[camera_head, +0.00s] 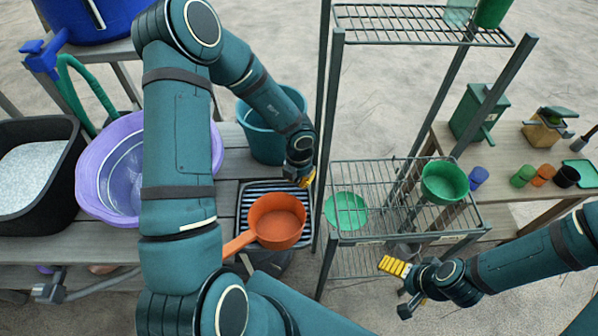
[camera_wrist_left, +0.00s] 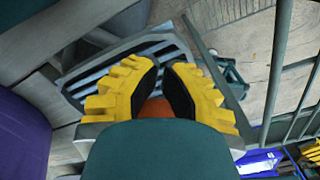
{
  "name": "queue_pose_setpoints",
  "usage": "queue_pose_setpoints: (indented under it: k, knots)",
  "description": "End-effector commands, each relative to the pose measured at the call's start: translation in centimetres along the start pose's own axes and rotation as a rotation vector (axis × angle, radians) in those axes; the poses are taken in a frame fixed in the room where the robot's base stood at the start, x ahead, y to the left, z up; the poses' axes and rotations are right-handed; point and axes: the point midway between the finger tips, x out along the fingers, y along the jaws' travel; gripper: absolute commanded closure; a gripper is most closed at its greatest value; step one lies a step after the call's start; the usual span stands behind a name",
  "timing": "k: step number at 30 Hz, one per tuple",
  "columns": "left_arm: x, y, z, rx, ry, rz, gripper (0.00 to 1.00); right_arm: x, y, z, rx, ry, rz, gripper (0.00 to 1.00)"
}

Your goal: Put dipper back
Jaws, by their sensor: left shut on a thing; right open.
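The orange dipper (camera_head: 277,222) is a round scoop at a dark slatted rack (camera_head: 247,200), with its handle pointing to the lower left. My left gripper (camera_head: 304,182) is at the dipper's far right rim and shut on it. In the left wrist view, a bit of orange dipper (camera_wrist_left: 157,107) shows between the yellow fingers of the left gripper (camera_wrist_left: 165,85); the exact contact is hidden. I cannot tell whether the dipper rests on the rack or is held just above it. My right gripper (camera_head: 400,284) is open and empty below the wire shelf.
A teal bucket (camera_head: 270,135) stands behind the rack. A purple basin (camera_head: 100,180) and a black tub (camera_head: 35,170) are to the left. A wire shelf (camera_head: 385,190) with green bowls (camera_head: 445,181) stands close on the right. A side table (camera_head: 540,170) holds small cups.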

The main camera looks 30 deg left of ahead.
Motion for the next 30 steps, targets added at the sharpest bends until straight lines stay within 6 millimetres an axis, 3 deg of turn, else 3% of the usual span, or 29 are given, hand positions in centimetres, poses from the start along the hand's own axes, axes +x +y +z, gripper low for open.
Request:
queue_pose_setpoints:
  k: [9,23,30]
  knots:
    - [0.2,0.1,-3.6,0.000,0.000,0.001,1.00,1.5,0.6,-0.1,-0.001,0.005,0.000,0.00]
    - [0.1,0.0,-4.2,0.001,0.000,0.001,1.00,1.5,0.6,-0.1,-0.001,0.007,0.000,0.00]
    - [0.0,0.0,-6.4,0.001,0.001,0.001,1.00,1.1,0.4,-0.1,-0.001,0.005,0.000,0.00]
